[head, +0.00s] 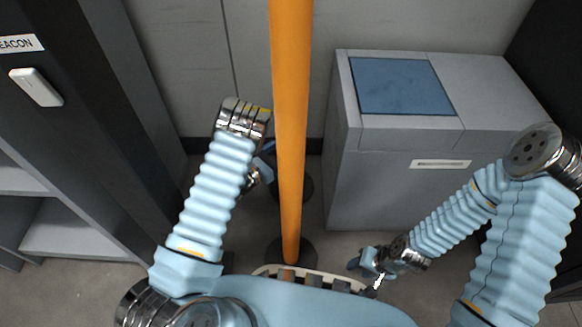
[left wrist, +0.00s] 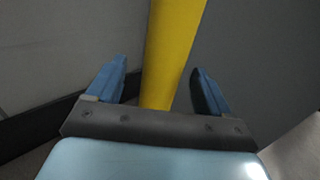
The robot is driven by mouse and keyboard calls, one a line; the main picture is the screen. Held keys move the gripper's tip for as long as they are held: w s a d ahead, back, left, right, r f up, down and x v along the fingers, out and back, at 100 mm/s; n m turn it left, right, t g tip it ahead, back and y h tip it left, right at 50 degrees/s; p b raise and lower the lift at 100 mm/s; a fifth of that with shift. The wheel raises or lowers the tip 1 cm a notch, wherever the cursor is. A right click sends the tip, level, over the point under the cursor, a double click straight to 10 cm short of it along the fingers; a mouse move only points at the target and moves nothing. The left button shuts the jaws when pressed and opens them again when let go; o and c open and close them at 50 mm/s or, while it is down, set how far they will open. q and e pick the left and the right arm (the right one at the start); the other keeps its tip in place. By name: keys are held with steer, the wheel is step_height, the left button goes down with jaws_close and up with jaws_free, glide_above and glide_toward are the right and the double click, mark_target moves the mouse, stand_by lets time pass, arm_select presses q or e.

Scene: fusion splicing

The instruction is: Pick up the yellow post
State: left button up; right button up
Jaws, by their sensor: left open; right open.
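In the left wrist view the yellow post (left wrist: 172,50) runs down between the two blue fingers of my open left gripper (left wrist: 160,70), with a gap on each side. In the head view an upright orange-looking post (head: 290,110) crosses the middle and stands on a dark round base (head: 291,250). A second dark base shows farther back, and any post on it is hidden behind the front one. My left gripper (head: 267,158) is just left of the orange-looking post and partly hidden by it. My right gripper (head: 366,270) is open and empty, low at the right.
A grey cabinet (head: 380,180) with a blue top panel (head: 402,86) stands right of the post. Dark shelving (head: 95,110) with a white handle (head: 36,87) is at the left. A grey wall (head: 180,60) closes the back. Some floor shows between them.

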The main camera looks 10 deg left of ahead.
arm_select(q)
steer(key=x, duration=0.3)
steer(key=b+x, duration=0.1)
steer(key=x, duration=0.1)
steer(key=shift+d+f, duration=0.2)
steer(key=shift+f, duration=0.05)
jaws_close()
steer(key=shift+r, duration=0.15)
